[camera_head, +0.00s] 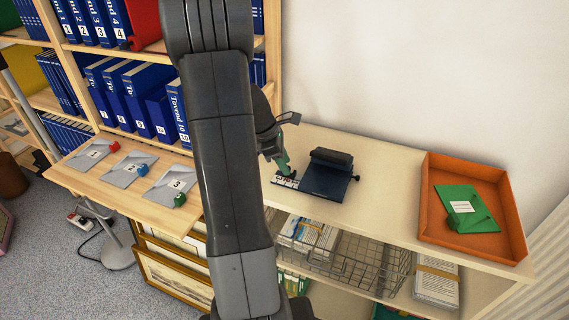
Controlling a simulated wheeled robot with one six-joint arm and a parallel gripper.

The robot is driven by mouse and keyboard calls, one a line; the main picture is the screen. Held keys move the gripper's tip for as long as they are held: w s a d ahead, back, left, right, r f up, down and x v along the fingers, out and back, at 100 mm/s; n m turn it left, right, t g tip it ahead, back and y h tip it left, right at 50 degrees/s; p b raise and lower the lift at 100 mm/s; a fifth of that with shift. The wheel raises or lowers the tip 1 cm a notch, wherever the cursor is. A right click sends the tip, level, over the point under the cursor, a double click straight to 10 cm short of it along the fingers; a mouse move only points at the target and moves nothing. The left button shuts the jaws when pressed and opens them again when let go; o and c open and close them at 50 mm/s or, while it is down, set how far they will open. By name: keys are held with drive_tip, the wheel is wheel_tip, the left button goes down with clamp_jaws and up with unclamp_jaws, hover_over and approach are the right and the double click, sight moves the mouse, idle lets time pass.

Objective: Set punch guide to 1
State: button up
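The dark blue hole punch (328,177) stands on the light wooden counter, with a raised black handle at its back and a small knob at its right. Its guide (287,183), a pale strip with dark marks, sticks out at the left of the punch. The marks are too small to read. My gripper (286,171) is right above the guide, with a green-grey finger reaching down to it. I cannot tell whether it touches the guide or whether its fingers are apart. My arm hides part of the gripper and the area to the left.
An orange tray (427,222) with a green folder (466,208) stands at the counter's right. Envelopes numbered 1 (95,153), 2 (127,167) and 3 (172,185) lie on the left ledge. A wire basket (347,262) is below. The counter between punch and tray is clear.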

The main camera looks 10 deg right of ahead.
drive_tip(key=shift+d+f, duration=0.1)
drive_tip(key=shift+f, duration=0.2)
clamp_jaws()
drive_tip(key=shift+s+d, duration=0.45)
drive_tip(key=shift+d, duration=0.2)
drive_tip(key=shift+s+d, duration=0.45)
drive_tip(key=shift+d, duration=0.15)
unclamp_jaws()
drive_tip(key=p+v, duration=0.1)
drive_tip(key=v, duration=1.3)
drive_tip(key=shift+d+f, duration=0.1)
